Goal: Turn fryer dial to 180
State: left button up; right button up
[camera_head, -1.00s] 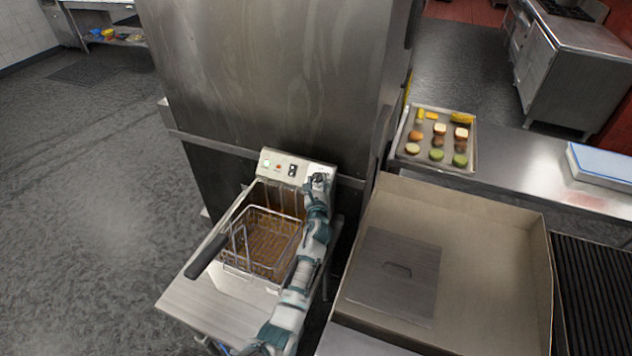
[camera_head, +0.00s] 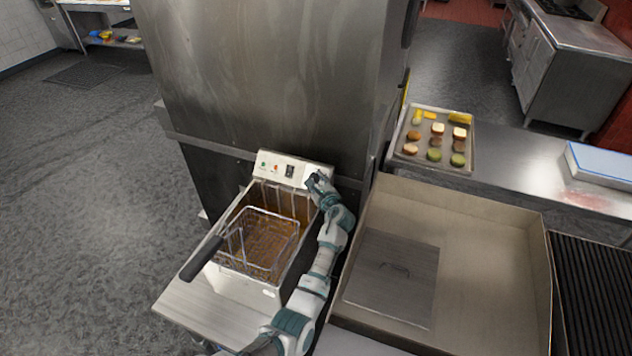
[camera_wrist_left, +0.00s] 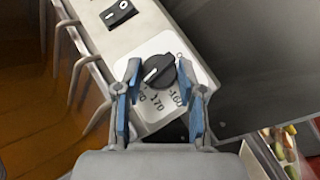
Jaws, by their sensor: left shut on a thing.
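The fryer (camera_head: 232,282) stands left of centre in the head view, with its control panel (camera_head: 270,166) at the back. The black dial (camera_wrist_left: 158,72) sits on a white scale plate in the left wrist view. The white mark on the dial points to the lower left. The numbers 170 and 160 show below the dial; another at the left is partly hidden by a finger. My left gripper (camera_head: 316,182) is at the panel's right end and also shows in the left wrist view (camera_wrist_left: 164,88), shut on the dial with one finger on each side. My right gripper is out of view.
A wire basket (camera_head: 262,213) with a black handle (camera_head: 201,258) sits in the fryer. A black rocker switch (camera_wrist_left: 118,13) is beside the dial. A large steel pan station (camera_head: 480,250) stands right of my arm. A tray of food (camera_head: 411,162) is behind it.

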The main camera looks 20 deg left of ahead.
pick_arm(q)
jog(key=o, duration=1.1)
jog(key=shift+o, duration=0.2)
jog(key=shift+w+f, duration=0.1)
jog(key=shift+w, duration=0.05)
jog(key=v, duration=1.2)
